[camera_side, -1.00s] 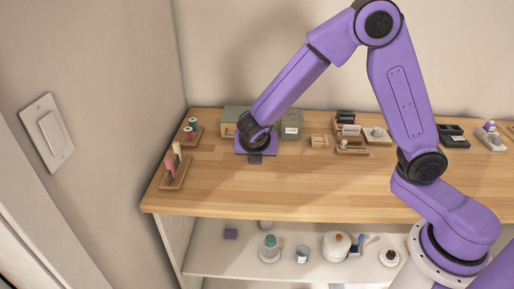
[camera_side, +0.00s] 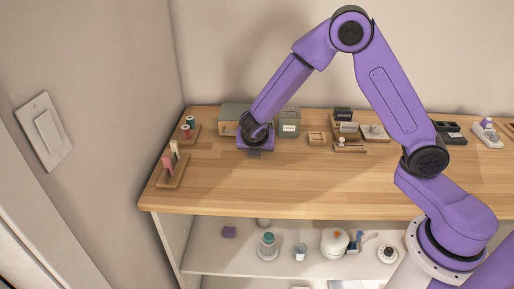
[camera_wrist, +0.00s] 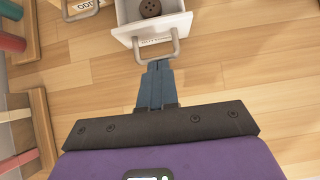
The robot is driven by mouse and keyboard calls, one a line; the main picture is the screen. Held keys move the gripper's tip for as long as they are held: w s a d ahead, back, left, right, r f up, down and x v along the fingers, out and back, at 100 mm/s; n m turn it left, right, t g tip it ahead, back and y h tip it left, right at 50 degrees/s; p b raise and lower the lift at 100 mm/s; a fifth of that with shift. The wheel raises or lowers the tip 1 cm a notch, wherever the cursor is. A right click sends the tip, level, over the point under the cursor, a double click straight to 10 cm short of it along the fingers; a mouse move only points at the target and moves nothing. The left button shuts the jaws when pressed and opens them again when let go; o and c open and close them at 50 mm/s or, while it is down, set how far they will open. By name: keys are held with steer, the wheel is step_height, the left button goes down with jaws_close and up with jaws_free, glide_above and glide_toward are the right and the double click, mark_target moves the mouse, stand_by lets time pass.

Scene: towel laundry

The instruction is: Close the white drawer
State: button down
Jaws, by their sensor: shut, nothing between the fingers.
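The white drawer (camera_wrist: 128,29) is at the top of the wrist view, pulled out toward me, with a metal loop handle (camera_wrist: 175,46) on its front. A dark brown round thing with holes, like a button (camera_wrist: 150,8), lies inside it. My gripper (camera_wrist: 155,65) is shut and empty, its blue fingertips just in front of the drawer's handle; I cannot tell whether they touch it. In the side view my gripper (camera_side: 254,152) is low over the worktop near the grey-green boxes, and my wrist hides the drawer.
A grey-green box (camera_side: 235,112) and a smaller one (camera_side: 290,122) stand at the back of the wooden worktop (camera_side: 300,185). Racks with spools (camera_side: 187,128) and coloured rolls (camera_side: 172,165) stand at the left. The worktop's front middle is clear.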

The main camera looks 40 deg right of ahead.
steer(key=w+d, duration=0.6)
stand_by(0.3)
steer(key=shift+s+a+r, duration=0.1)
steer(key=shift+s+a, duration=0.15)
steer(key=shift+a, duration=0.05)
steer(key=shift+s+a+r, duration=0.15)
steer(key=shift+s+a, duration=0.35)
steer(key=shift+a, duration=0.05)
steer(key=shift+s+a+r, duration=0.15)
steer(key=shift+s+a, duration=0.3)
steer(key=shift+a, duration=0.1)
steer(key=v, duration=0.9)
steer(key=s+r+m+g+y, duration=0.1)
steer(key=s+m, duration=0.6)
steer(key=s, duration=1)
steer(key=s+d+r+m+g+y, duration=0.1)
steer(key=s+m+g+y, duration=0.3)
steer(key=s, duration=1.3)
steer(key=m+y, duration=0.1)
steer(key=m, duration=0.2)
steer(key=shift+d, duration=0.3)
steer(key=shift+s, duration=0.15)
